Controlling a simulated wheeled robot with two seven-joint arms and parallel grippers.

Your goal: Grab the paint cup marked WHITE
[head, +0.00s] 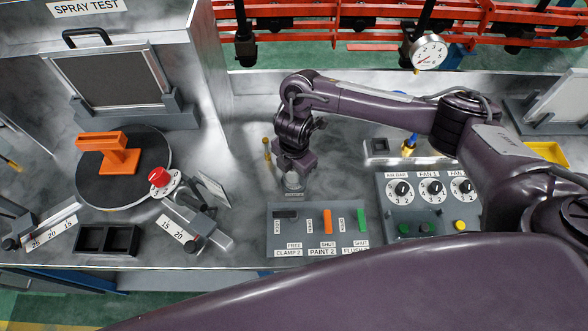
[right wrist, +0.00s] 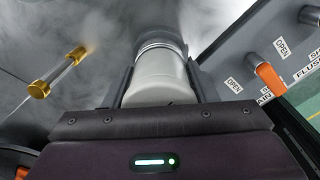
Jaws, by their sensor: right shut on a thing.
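A pale grey-white cup (right wrist: 160,78) with a metal band near its far end sits between the two fingers of my right gripper (right wrist: 161,62) in the right wrist view. The fingers are shut on its sides. In the head view my right gripper (head: 294,172) points down at the metal bench, just behind the paint switch panel, and the cup (head: 293,182) shows small below it. No WHITE marking is readable on the cup. I cannot tell whether the cup touches the bench. My left gripper is not in view.
The paint panel (head: 317,244) with switches lies in front of the gripper; a brass fitting (head: 267,150) stands left of it, also in the right wrist view (right wrist: 58,73). A dial panel (head: 428,215) is at right. A turntable (head: 98,180) holds an orange part (head: 115,158).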

